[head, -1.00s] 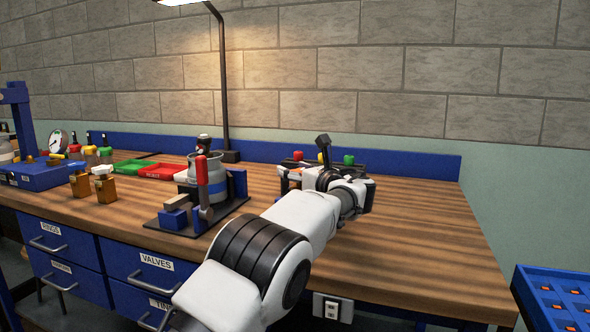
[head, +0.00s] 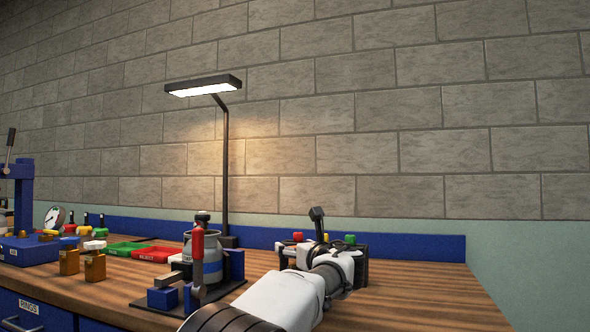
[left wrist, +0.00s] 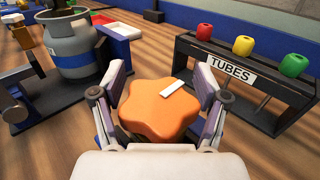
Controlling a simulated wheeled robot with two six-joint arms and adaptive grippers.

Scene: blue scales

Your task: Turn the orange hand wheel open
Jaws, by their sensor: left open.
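The orange hand wheel (left wrist: 150,112) is a lobed knob with a white mark on its top, seen from above in the left wrist view. My left gripper (left wrist: 161,78) is open, with one finger on each side of the wheel. I cannot tell whether the fingers touch it. In the head view my left gripper (head: 352,268) is over the workbench in front of the tube rack, and the wheel is hidden there. My right gripper is in neither view.
A black rack labelled TUBES (left wrist: 236,68) with red, yellow and green tops stands close to the right finger. A grey gas cylinder (left wrist: 72,45) in a dark stand is at the left. The bench (head: 420,300) is clear on the right.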

